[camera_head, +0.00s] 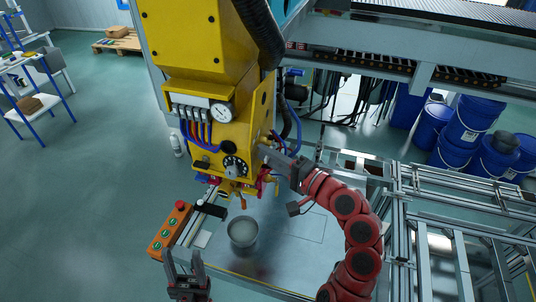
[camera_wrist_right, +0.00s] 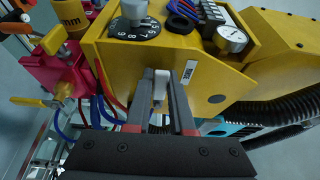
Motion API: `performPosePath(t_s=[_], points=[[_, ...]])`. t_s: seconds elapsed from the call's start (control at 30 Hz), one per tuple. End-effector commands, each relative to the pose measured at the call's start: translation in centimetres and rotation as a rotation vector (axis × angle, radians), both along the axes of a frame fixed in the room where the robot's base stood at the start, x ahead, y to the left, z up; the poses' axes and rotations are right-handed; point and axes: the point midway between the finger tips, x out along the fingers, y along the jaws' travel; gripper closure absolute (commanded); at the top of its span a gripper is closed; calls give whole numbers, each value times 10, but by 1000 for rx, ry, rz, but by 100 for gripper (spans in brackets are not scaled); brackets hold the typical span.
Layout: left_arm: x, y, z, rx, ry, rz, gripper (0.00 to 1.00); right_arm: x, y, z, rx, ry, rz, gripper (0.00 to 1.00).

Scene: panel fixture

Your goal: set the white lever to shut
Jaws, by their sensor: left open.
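The white lever (camera_wrist_right: 161,86) is on the side of the yellow machine (camera_wrist_right: 120,52), between the fingers of my right gripper in the right wrist view. My right gripper (camera_wrist_right: 161,80) has a finger close against each side of the lever and appears shut on it. In the head view my right gripper (camera_head: 279,160) is at the right side of the machine's lower block, and the lever is hidden there. My left gripper (camera_head: 184,259) is open and empty at the bottom, away from the machine.
A round dial (camera_head: 235,166) and a gauge (camera_head: 222,112) are on the machine's front. A grey bowl (camera_head: 243,232) stands on the table below. An orange button box (camera_head: 170,232) is at the left. Red and yellow valve parts (camera_wrist_right: 60,72) and hoses crowd the lever's left side.

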Motion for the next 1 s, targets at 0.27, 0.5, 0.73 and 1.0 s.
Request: performPosePath(t_s=[0.27,0.5,0.73,1.0], points=[[0,0,0,0,0,0,45,0,0,0,0,0,0,100],[0,0,-8,0,0,0,45,0,0,-4,-6,-15,0,100],[0,0,-45,0,0,0,45,0,0,-14,-31,-105,1,100],[0,0,-123,0,0,0,45,2,-1,-29,-100,-319,-1,100]])
